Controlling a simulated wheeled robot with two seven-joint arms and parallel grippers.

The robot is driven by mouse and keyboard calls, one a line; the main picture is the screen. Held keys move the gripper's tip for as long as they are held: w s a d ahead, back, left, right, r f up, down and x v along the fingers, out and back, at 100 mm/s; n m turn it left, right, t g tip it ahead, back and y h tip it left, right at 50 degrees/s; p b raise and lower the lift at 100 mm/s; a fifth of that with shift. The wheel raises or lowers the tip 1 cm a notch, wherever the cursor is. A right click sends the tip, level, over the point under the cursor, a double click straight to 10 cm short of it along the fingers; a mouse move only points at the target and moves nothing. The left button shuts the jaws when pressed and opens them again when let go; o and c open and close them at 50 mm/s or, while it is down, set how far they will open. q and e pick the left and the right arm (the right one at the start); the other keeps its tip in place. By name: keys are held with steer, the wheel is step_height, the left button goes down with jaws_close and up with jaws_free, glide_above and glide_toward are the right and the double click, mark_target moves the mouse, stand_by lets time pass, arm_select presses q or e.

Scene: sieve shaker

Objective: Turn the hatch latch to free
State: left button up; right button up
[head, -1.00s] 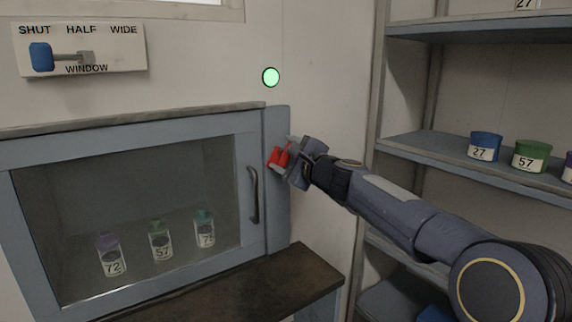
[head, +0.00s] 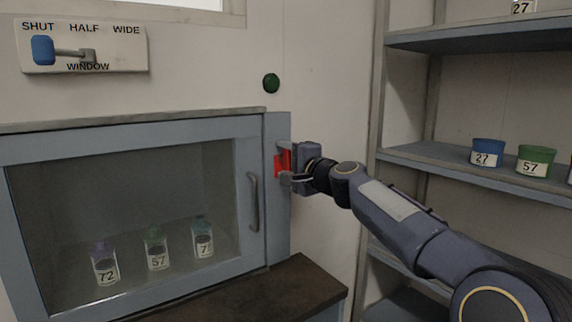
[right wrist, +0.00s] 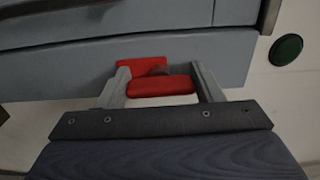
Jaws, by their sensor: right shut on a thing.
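The red hatch latch (head: 281,163) is on the right side of the blue-grey hatch frame, partly hidden by my right gripper (head: 285,166). In the right wrist view, the red latch (right wrist: 161,86) lies between the two fingers of my right gripper (right wrist: 161,88), which is shut on it. A red plate shows behind the handle part. The hatch (head: 253,150) has a glass pane and a dark curved handle (head: 253,201), and looks closed. A round light above the frame (head: 271,83) is dark green. My left gripper is not in view.
Several labelled bottles (head: 105,264) stand behind the glass. A dark ledge (head: 290,290) lies below the hatch. Shelves (head: 440,160) with blue and green tubs stand at the right. A window lever panel (head: 84,46) is at upper left.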

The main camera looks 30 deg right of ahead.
stand_by(0.4)
steer(key=o, duration=1)
steer(key=shift+s, duration=0.1)
steer(key=s, duration=0.2)
steer(key=s+b, duration=0.1)
steer(key=s, duration=0.4)
steer(key=shift+s+d, duration=0.25)
steer(key=shift+s, duration=0.05)
